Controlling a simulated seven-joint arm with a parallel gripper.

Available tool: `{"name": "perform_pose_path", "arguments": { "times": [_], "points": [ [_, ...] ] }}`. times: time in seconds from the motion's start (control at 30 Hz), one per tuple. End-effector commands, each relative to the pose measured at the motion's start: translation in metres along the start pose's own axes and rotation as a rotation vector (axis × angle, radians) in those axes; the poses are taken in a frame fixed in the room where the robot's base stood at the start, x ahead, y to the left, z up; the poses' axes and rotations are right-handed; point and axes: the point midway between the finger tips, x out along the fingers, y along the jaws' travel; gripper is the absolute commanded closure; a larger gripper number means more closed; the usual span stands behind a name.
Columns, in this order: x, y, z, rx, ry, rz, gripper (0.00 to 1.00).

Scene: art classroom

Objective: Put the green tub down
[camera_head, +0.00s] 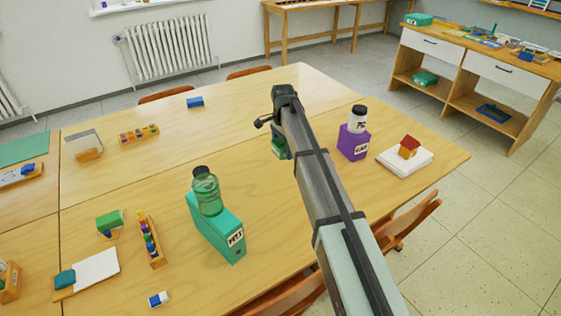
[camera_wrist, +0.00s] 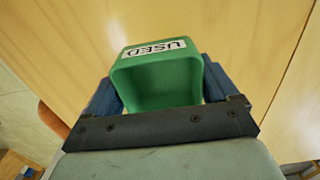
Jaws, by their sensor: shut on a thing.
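The green tub (camera_wrist: 160,78) is between the two fingers of my gripper (camera_wrist: 162,95) in the wrist view. It has a white label reading "USED", and its open inside faces the camera. In the head view only a part of the green tub (camera_head: 278,148) shows, to the left of my arm, over the wooden table (camera_head: 330,100). My gripper is shut on it. My arm hides the rest of the gripper and tub there. I cannot tell whether the tub touches the tabletop.
A purple box (camera_head: 353,143) with a white jar (camera_head: 357,118) on it stands right of my arm. Further right is a white block (camera_head: 405,160) with a toy house. A teal box (camera_head: 217,228) bearing a green jar (camera_head: 206,190) stands left.

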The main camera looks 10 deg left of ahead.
Motion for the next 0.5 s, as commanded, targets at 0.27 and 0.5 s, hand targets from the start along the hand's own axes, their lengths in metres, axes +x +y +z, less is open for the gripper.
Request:
{"name": "perform_pose_path", "arguments": {
  "times": [0.27,0.5],
  "points": [
    [-0.005,-0.059,-0.021,-0.006,0.004,-0.010,0.45],
    [0.002,-0.066,-0.023,-0.014,0.008,-0.021,0.45]
  ]
}}
